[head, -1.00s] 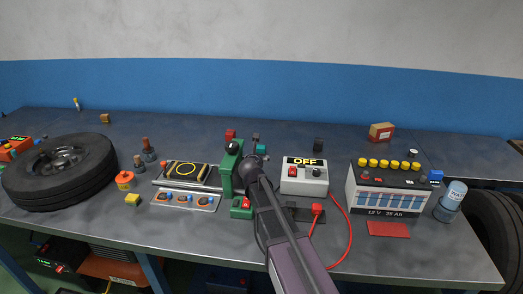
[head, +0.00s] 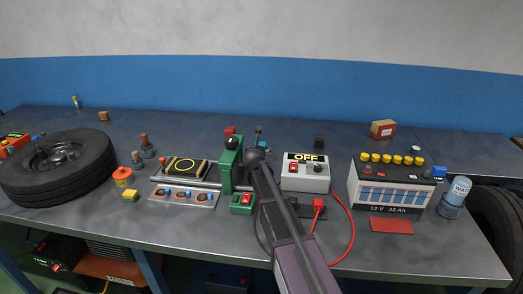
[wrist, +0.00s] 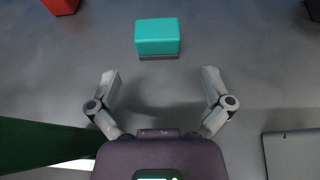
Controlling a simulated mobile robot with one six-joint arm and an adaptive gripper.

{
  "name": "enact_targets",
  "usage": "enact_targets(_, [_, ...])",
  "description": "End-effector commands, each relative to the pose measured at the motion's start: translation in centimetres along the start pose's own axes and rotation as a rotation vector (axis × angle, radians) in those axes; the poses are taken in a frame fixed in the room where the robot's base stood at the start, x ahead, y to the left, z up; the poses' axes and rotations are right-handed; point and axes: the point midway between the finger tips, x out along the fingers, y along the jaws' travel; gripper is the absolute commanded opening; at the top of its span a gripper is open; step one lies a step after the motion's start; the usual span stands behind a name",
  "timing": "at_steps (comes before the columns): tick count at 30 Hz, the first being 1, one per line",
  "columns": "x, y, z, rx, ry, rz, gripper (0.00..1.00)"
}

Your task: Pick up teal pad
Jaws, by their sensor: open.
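The teal pad (wrist: 158,35) is a small block with a dark base, lying on the grey bench top in the upper middle of the wrist view. My gripper (wrist: 159,72) is open and empty. Its two fingers stand apart on either side below the pad in the picture, roughly centred on it and not touching it. In the head view my arm reaches over the bench beside the green vise, and its end largely hides the place of the pad.
The green vise (head: 231,164) stands close on the left of my arm. The OFF switch box (head: 305,172) is close on the right, with a red cable in front. A red block (wrist: 62,5) and a black block (head: 319,141) lie further off. The battery (head: 388,190) stands right.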

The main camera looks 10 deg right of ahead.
Motion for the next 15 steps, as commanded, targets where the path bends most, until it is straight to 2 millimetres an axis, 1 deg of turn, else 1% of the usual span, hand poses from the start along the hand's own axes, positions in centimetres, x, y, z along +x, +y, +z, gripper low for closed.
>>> enact_targets(11, [0.21,-0.07,0.02,0.0,0.0,-0.001,1.0])
enact_targets(15, [0.91,-0.01,0.0,0.001,0.0,-0.001,1.0])
